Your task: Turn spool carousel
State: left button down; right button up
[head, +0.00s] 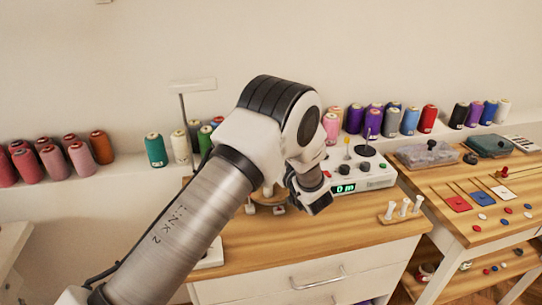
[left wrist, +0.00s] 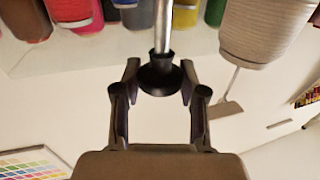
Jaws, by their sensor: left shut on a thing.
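In the left wrist view my left gripper (left wrist: 160,72) is shut on a black knob (left wrist: 158,80) on a thin metal rod (left wrist: 163,25), with one finger on each side. Spools surround the rod at the top of that view, among them a pink one (left wrist: 68,10) and a large pale one (left wrist: 265,28). In the head view my left arm comes in from the lower left and covers most of the carousel. Only a piece of a round wooden disc (head: 268,198) shows below my wrist. My left fingertips are hidden there. My right gripper is not in view.
A white device (head: 366,175) with a green display stands right of my wrist. Thread spools line the wall shelf, including a teal one (head: 156,150) and a red one (head: 428,118). White pegs (head: 404,208) stand at the wooden counter's right.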

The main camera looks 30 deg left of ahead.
pick_arm(q)
jog(key=shift+n+g+y, duration=0.5)
jog(key=shift+n+g, duration=0.3)
jog(key=shift+g, duration=0.2)
jog(key=shift+n+g+y+b, duration=0.5)
jog(key=shift+n+g, duration=0.4)
jog(key=shift+g, duration=0.6)
jog(key=shift+f+n+g+b, duration=0.15)
jog(key=shift+n+g+b, duration=1.15)
jog(key=shift+g, duration=0.9)
jog(key=shift+n+g+b, duration=0.7)
jog(key=shift+n+g, duration=0.4)
jog(key=shift+g, duration=0.4)
jog(key=c, duration=0.7)
grip_release()
jog(key=shift+a, duration=0.15)
